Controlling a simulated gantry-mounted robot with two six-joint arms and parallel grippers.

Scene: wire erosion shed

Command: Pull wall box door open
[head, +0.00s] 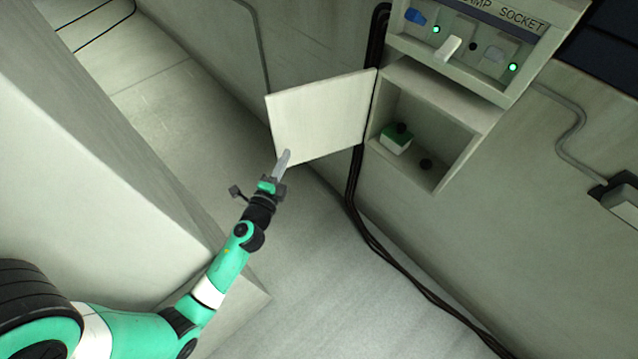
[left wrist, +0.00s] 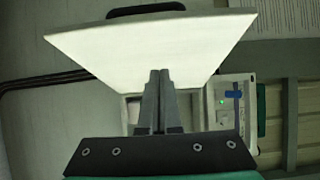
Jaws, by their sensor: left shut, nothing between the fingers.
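The wall box (head: 444,118) is on the wall at the upper right in the head view, with its inside open to view. Its white door (head: 322,112) stands swung out to the left from the box's left edge. The door also fills the upper middle of the left wrist view (left wrist: 150,45). My left gripper (head: 285,156) is shut and empty, its fingertips at the door's lower edge. I cannot tell whether they touch the door. In the left wrist view the shut fingers (left wrist: 158,95) overlap the door's near edge. My right gripper is not in view.
A green and white block (head: 396,140) sits inside the box. Above the box is a socket panel (head: 470,47) with switches and green lights. Black cables (head: 357,200) run down the wall beside the box. A large pale block (head: 110,150) stands at the left.

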